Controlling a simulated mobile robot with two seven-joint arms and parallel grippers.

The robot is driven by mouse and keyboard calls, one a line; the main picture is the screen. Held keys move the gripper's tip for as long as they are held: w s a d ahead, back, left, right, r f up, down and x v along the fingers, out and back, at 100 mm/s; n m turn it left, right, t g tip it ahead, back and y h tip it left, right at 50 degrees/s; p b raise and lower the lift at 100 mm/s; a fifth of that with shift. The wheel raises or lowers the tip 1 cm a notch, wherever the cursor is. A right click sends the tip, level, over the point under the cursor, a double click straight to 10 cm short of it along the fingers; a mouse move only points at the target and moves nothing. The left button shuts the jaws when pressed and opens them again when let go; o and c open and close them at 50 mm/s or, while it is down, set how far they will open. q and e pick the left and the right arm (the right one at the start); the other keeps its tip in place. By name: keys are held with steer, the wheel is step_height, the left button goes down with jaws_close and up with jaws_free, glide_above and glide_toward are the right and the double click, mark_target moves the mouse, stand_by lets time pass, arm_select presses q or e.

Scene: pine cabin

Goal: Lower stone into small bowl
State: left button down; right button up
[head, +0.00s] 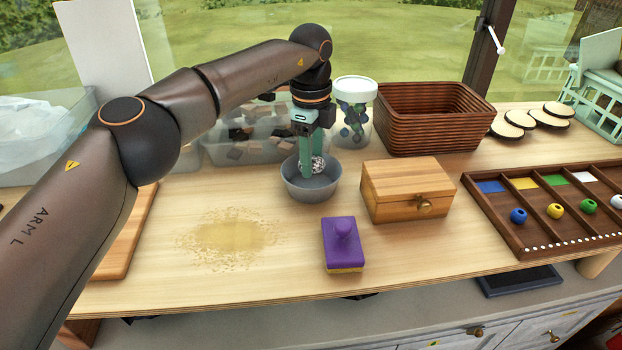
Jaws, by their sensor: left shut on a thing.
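A small grey bowl (310,190) stands on the wooden table, left of the wooden box. My left gripper (312,168) points down over the bowl, its green fingers reaching to or inside the rim. It is shut on a speckled grey-white stone (319,164). The stone shows at about rim height in the bowl's opening, partly hidden by the fingers. I cannot tell whether it touches the bowl's inside. My right gripper is not in view.
Close around are a wooden box (407,190), a lidded jar (355,113), a clear bin (250,146) of dark pieces and a purple-handled sponge (343,245). A brown basket (434,118) stands behind right. Yellowish crumbs (232,236) cover the front left; a divided bead tray (545,208) lies right.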

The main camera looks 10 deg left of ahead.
arm_select(q)
steer(key=shift+f+b, duration=1.3)
steer(key=shift+f, duration=0.85)
stand_by(0.7)
steer(key=shift+c, duration=1.3)
jaws_free()
steer(key=r+p, duration=0.1)
steer(key=r, duration=1)
steer(key=shift+s+r+p, duration=0.2)
steer(key=shift+r+p, duration=0.15)
steer(key=shift+a+r, duration=0.1)
steer(key=shift+r, duration=0.3)
steer(key=shift+s, duration=0.1)
